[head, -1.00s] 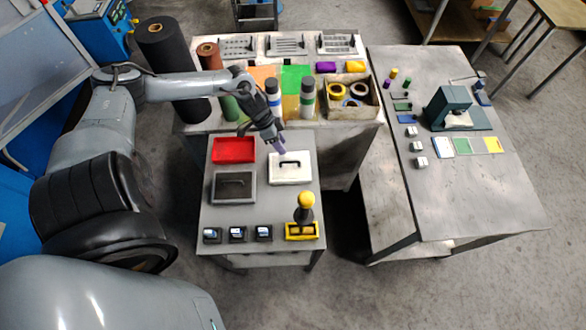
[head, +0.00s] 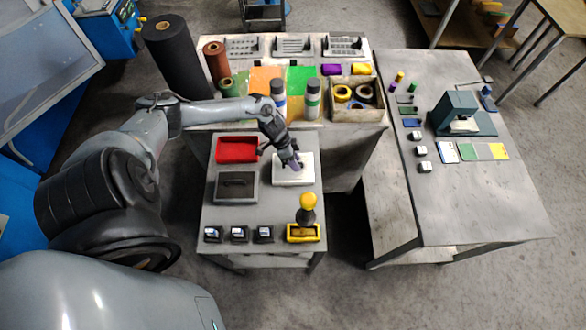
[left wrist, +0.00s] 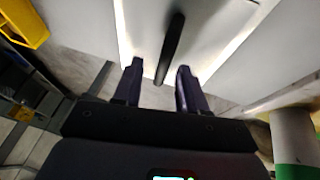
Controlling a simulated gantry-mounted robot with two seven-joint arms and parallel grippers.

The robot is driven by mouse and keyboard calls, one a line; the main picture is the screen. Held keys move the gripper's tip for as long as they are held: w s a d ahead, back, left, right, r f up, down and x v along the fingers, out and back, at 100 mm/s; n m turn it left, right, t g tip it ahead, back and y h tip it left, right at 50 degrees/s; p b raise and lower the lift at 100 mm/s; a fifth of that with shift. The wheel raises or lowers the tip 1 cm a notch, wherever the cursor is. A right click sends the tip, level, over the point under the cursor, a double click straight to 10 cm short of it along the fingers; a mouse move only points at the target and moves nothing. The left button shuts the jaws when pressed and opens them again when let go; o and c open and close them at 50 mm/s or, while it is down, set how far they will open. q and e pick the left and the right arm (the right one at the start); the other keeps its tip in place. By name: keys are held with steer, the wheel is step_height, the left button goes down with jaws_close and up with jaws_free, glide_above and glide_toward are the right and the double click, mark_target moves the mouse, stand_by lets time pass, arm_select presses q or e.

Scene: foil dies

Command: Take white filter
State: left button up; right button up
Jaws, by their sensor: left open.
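The white filter (head: 306,167) is a flat white plate with a dark bar handle, on the small grey table. My left gripper (head: 292,163) is over it, pointing down, and hides much of the handle in the head view. In the left wrist view the white filter (left wrist: 208,30) lies ahead of the open fingers (left wrist: 159,86). Its black handle (left wrist: 171,47) stands in line with the gap between them. I cannot tell whether the fingertips reach around the handle. My right gripper is not in view.
A yellow-knobbed stamp (head: 307,206) and several small dark boxes (head: 239,233) stand at the front. Two bottles (head: 312,99) stand close behind.

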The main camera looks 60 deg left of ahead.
arm_select(q)
jaws_close()
stand_by(1.4)
